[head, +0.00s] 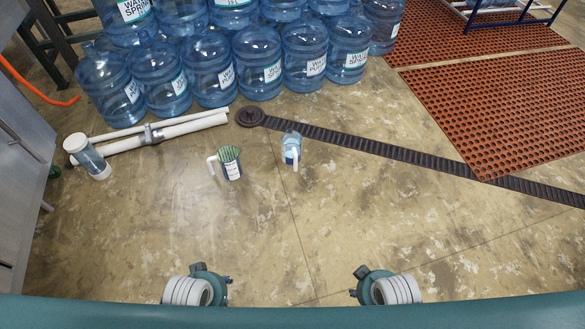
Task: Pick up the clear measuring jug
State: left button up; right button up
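The clear measuring jug (291,145) stands on the concrete floor near the middle of the head view. It looks see-through and bluish, with a pale handle on the side facing me. Another jug with a green patterned top, a printed label and a white handle (229,162) stands to its left, apart from it. Teal and white rounded parts of my own body show at the bottom edge, well short of both jugs. No gripper fingers can be made out, and nothing touches the clear jug.
Rows of large blue water bottles (212,78) fill the back. A dark grated strip (360,150) runs from a round drain cover behind the clear jug towards the right. White pipes (160,132) lie at left. Orange perforated mats (500,110) lie at right. The floor in front is clear.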

aim_at(291, 140)
jog(key=u, duration=0.25)
jog(key=i+l+u, duration=0.15)
jog(key=u, duration=0.2)
jog(key=i+l+u, duration=0.15)
jog(key=l+u, duration=0.2)
jog(key=i+l+u, duration=0.1)
jog(key=u, duration=0.3)
jog(key=l, duration=0.1)
